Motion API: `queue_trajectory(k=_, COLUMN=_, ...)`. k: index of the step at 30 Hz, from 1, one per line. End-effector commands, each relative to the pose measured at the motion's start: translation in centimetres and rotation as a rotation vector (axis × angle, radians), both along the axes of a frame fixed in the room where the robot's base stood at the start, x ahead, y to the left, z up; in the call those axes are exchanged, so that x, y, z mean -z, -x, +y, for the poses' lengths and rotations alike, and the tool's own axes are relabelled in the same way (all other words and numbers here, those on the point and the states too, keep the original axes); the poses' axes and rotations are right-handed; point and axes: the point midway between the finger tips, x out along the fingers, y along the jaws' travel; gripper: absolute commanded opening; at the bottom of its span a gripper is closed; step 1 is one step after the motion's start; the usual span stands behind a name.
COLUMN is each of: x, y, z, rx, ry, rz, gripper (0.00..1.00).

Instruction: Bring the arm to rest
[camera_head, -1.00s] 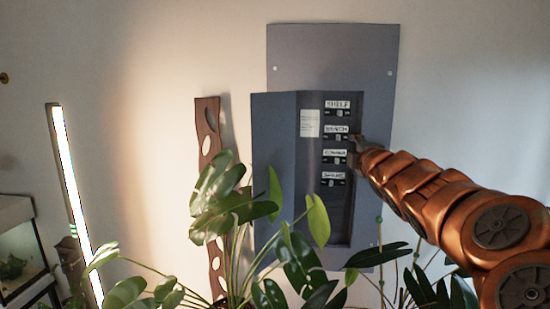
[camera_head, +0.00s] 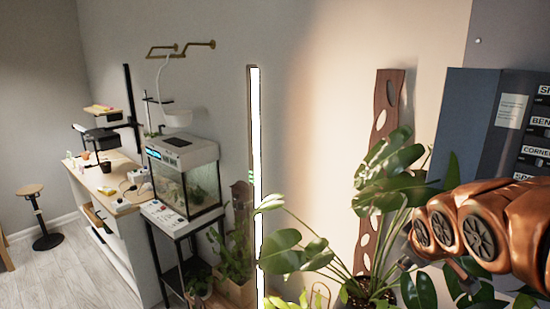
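My copper-coloured arm (camera_head: 480,232) reaches in from the right edge, in front of the plants and beside the grey breaker panel (camera_head: 468,120). My gripper (camera_head: 408,262) shows only as small dark parts at the arm's left end, among the leaves in the picture. Its fingers are too small and partly hidden, so I cannot tell whether it is open or shut. I see nothing held in it. The panel's door stands open, and its labelled switches (camera_head: 534,132) are cut off at the right edge.
A leafy potted plant (camera_head: 385,175) and a wooden slat with holes (camera_head: 383,105) stand left of the arm. Farther left are a lit light bar (camera_head: 254,150), a fish tank (camera_head: 187,180) on a stand, a workbench (camera_head: 105,195) and a stool (camera_head: 40,215). Floor (camera_head: 60,270) is clear at lower left.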

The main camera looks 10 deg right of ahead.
Motion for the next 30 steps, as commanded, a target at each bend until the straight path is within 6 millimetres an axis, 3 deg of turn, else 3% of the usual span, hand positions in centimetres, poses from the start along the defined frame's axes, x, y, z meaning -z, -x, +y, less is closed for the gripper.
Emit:
queue_trajectory(k=1, x=1.7, y=1.2, z=2.5, rx=0.015, ry=-0.049, rz=0.056, gripper=0.44)
queue_trajectory(k=6, x=6.7, y=6.9, z=9.7, rx=0.12, ry=-0.21, rz=0.256, gripper=0.44)
queue_trajectory(k=12, x=10.4, y=15.0, z=16.4, rx=0.265, ry=-0.337, rz=0.489, gripper=0.44)
queue_trajectory(k=15, x=11.4, y=18.4, z=18.6, rx=0.327, ry=-0.373, rz=0.582, gripper=0.44)
queue_trajectory(k=18, x=11.9, y=20.7, z=19.9, rx=0.371, ry=-0.394, rz=0.642, gripper=0.44)
queue_trajectory(k=21, x=12.0, y=21.8, z=20.6, rx=0.393, ry=-0.405, rz=0.669, gripper=0.44)
queue_trajectory(k=30, x=12.0, y=22.0, z=20.8, rx=0.4, ry=-0.408, rz=0.676, gripper=0.44)
